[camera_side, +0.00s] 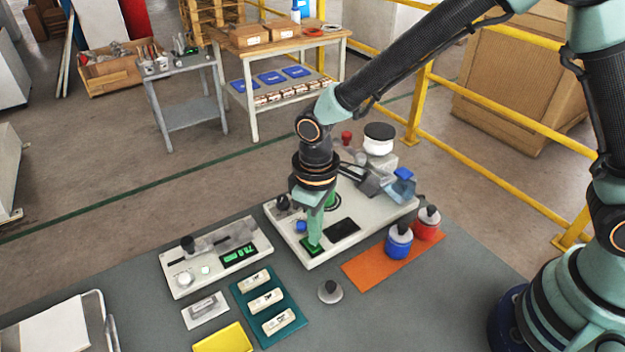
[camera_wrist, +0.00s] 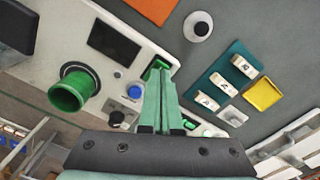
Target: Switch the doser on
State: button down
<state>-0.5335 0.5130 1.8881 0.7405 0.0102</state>
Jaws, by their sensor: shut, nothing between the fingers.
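The doser (camera_side: 375,222) is a pale bench unit with a dark, blank-looking screen (camera_side: 342,229), a blue button (camera_side: 301,226) and a black knob (camera_side: 283,201). A green switch (camera_side: 312,248) sits at its front corner. My gripper (camera_side: 313,242) is shut and empty, pointing down with its tips at the switch; I cannot tell whether they touch it. In the wrist view the shut fingers (camera_wrist: 158,75) partly cover the green switch (camera_wrist: 151,70). The screen (camera_wrist: 113,43), blue button (camera_wrist: 135,91) and green tube (camera_wrist: 75,88) also show there.
A meter with a lit green display (camera_side: 240,254) stands left of the doser. A teal tray (camera_side: 272,328) with labelled pieces lies in front. Blue (camera_side: 398,244) and red (camera_side: 427,225) bottles stand on an orange mat (camera_side: 362,276). A grey-topped knob-like weight (camera_side: 330,291) sits near the mat.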

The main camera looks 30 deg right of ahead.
jog(key=shift+f, duration=0.95)
dwell(0.8)
jog(key=shift+r, duration=3.55)
jog(key=s+d+r+m+t, duration=0.2)
jog(key=s+d+r+m, duration=0.1)
jog(key=d+r, duration=0.4)
jog(key=s+d+r+m+t, duration=0.3)
jog(key=d+r, duration=0.4)
jog(key=d, duration=0.6)
jog(key=shift+s+d+t, duration=0.3)
jog(key=shift+s+d, duration=0.05)
jog(key=shift+d, duration=0.05)
